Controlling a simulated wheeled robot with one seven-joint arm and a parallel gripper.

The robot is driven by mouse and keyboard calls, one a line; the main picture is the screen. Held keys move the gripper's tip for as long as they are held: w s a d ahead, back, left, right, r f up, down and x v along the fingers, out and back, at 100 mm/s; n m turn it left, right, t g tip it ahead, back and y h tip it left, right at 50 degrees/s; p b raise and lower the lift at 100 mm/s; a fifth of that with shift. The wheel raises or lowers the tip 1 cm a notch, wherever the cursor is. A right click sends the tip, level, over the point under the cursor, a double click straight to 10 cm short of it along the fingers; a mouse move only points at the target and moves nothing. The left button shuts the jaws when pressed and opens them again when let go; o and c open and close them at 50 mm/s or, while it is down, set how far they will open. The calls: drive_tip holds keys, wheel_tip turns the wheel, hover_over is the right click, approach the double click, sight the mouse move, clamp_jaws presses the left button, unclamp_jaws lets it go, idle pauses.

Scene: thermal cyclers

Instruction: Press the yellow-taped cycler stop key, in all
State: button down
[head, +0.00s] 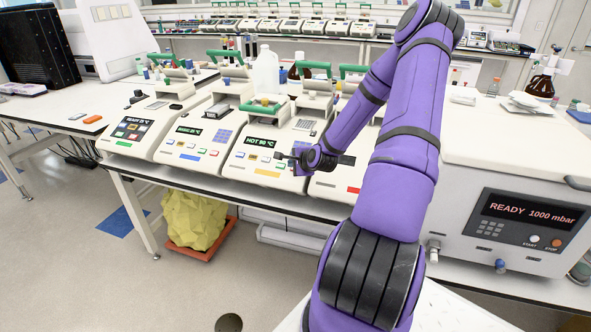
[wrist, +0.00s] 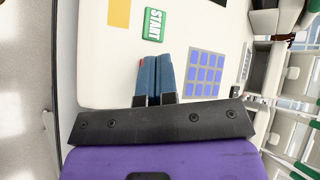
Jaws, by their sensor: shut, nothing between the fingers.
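The yellow-taped cycler (head: 240,160) is the third from the left on the bench, its lit display reading HOT 90 °C. Its yellow tape (head: 267,173) is on the lower front; a yellow patch (wrist: 118,13) shows at the top of the wrist view. My gripper (head: 279,156) is over this cycler's front panel, shut and empty. In the wrist view my gripper's fingertips (wrist: 156,58) lie just below the green START key (wrist: 153,25). A small red edge (wrist: 141,62) shows beside the left finger; the rest of it is hidden, and contact cannot be told.
A blue keypad (wrist: 205,73) lies right of the fingers. Two other cyclers stand to the left, and a red-taped one (head: 354,189) is to the right, partly behind my arm. A large READY 1000 mbar machine (head: 525,225) stands at the right.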

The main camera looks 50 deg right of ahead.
drive_tip(key=shift+r, duration=0.1)
drive_tip(key=r, duration=0.1)
drive_tip(key=a+r, duration=0.1)
drive_tip(key=r, duration=0.1)
drive_tip(key=a+r, duration=0.1)
drive_tip(key=shift+s+r, duration=0.15)
drive_tip(key=shift+s, duration=0.25)
idle(0.8)
drive_tip(key=s+a+r+n+g, duration=0.2)
drive_tip(key=a+r+n+g, duration=0.1)
drive_tip(key=a+r+n, duration=0.65)
drive_tip(key=s+a+r+n+g, duration=0.25)
drive_tip(key=a+r+n, duration=0.35)
drive_tip(key=a+r, duration=0.5)
drive_tip(key=s+a+r+n+y, duration=0.1)
drive_tip(key=s+a+r+n, duration=0.3)
drive_tip(key=s, duration=0.6)
drive_tip(key=s+a+r+n+y, duration=0.1)
drive_tip(key=s+a+r+n, duration=0.3)
drive_tip(key=s+a, duration=0.5)
wheel_tip(320, 180, up, 3)
drive_tip(key=shift+s+a+f+n+y, duration=0.2)
drive_tip(key=shift+s+n+y, duration=0.2)
drive_tip(key=shift+s, duration=0.4)
